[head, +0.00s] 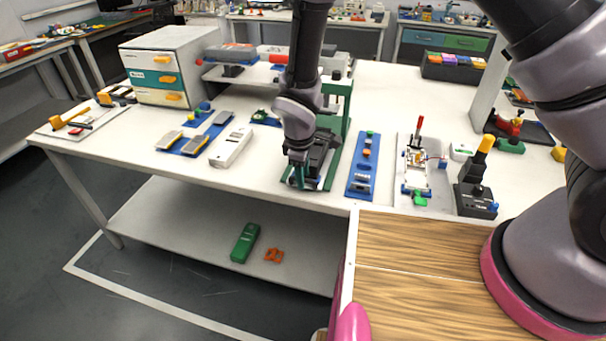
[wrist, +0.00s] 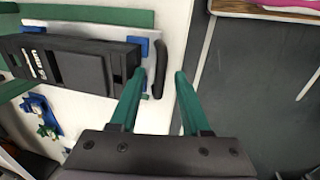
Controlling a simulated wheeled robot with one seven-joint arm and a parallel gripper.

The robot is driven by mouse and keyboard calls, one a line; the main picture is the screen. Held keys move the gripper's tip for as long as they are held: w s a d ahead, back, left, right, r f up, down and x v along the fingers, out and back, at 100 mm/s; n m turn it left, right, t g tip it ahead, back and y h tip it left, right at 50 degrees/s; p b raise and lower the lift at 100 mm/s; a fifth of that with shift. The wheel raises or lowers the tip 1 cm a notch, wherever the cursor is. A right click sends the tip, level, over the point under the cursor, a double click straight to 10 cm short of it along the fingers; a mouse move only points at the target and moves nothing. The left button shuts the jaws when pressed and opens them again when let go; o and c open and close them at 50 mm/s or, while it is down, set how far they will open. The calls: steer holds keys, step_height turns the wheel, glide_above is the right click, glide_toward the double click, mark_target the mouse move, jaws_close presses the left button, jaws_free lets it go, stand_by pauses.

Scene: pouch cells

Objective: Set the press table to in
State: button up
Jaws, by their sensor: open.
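The press (head: 345,110) has a green frame and stands near the front edge of the white table, partly hidden behind my arm in the head view. Its press table (wrist: 90,32) shows in the wrist view as a light grey plate with a black block (wrist: 78,66) on it. A black bar handle (wrist: 159,70) is at the plate's end nearest the table edge. My gripper (wrist: 160,75) is open, with green fingers. In the wrist view the handle appears between the two fingertips; I cannot tell whether they touch it. In the head view my gripper (head: 299,176) is at the press front.
A blue strip with parts (head: 363,165) lies right of the press, a white device (head: 231,147) to the left. A joystick box (head: 476,197) stands further right. The white table's front edge (head: 250,195) is close to my gripper. A wooden surface (head: 420,260) is in front.

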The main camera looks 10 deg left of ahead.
jaws_close()
stand_by(1.3)
